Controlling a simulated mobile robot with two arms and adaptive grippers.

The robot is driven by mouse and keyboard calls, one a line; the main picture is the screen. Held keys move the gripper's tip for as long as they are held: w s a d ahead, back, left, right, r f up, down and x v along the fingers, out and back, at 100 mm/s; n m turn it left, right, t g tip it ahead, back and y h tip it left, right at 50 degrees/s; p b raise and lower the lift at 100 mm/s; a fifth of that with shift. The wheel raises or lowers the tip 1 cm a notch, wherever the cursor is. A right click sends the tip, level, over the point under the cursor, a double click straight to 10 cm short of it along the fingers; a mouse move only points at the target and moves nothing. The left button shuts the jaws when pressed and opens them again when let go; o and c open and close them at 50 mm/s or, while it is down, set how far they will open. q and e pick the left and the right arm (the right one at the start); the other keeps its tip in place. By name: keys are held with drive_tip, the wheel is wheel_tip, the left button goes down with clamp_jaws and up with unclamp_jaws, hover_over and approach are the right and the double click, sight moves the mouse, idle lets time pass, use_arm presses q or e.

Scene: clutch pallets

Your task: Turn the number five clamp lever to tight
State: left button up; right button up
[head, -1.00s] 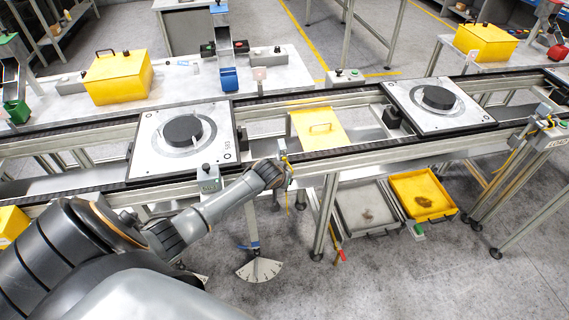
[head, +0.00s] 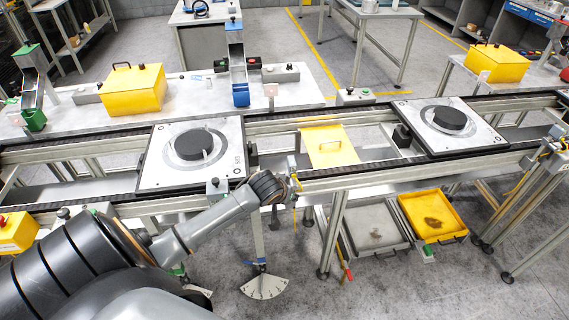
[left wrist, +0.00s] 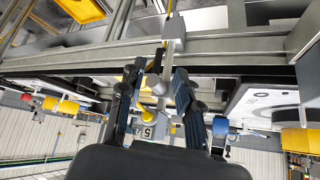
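The number five clamp is on the near side rail of the conveyor, marked by a white "5" tag (left wrist: 147,131) in the left wrist view. The fingers are apart, one on each side, and I see no clear grip. In the head view the clamp (head: 292,165) is just beyond my left wrist, which hides my fingers. Which way the lever is turned is hard to tell. My right gripper is out of view.
A pallet with a black disc (head: 150,180) sits on the conveyor at left, another (head: 484,141) at right. A grey tray (head: 372,247) and a yellow tray (head: 455,233) are under the conveyor.

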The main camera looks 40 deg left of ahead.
use_arm(q)
drive_tip(key=v, duration=0.3)
drive_tip(key=shift+s, duration=0.1)
idle(0.5)
drive_tip(key=s+d+f+m+g+b, duration=0.15)
drive_tip(key=s+f, duration=0.35)
drive_tip(key=f, duration=0.6)
drive_tip(key=s+f+b, duration=0.3)
drive_tip(key=s+f, duration=0.1)
drive_tip(key=f, duration=0.7)
drive_tip(key=s+d+f+m+g+b, duration=0.15)
drive_tip(key=s+f, duration=0.35)
drive_tip(key=f, duration=0.6)
drive_tip(key=s+d+f+m+g+h+b, duration=0.1)
drive_tip(key=s+d+f+b, duration=0.2)
drive_tip(key=s+d+f, duration=0.3)
drive_tip(key=s+d+f+m+g+h+b, duration=0.1)
drive_tip(key=s+d+f, duration=0.4)
drive_tip(key=s+f, duration=1)
drive_tip(key=s+g+b, duration=0.1)
drive_tip(key=s+b, duration=0.1)
drive_tip(key=s, duration=0.5)
drive_tip(key=shift+s+d+f+m, duration=0.2)
drive_tip(key=shift+s+d+m, duration=0.05)
drive_tip(key=shift+d+m, duration=0.15)
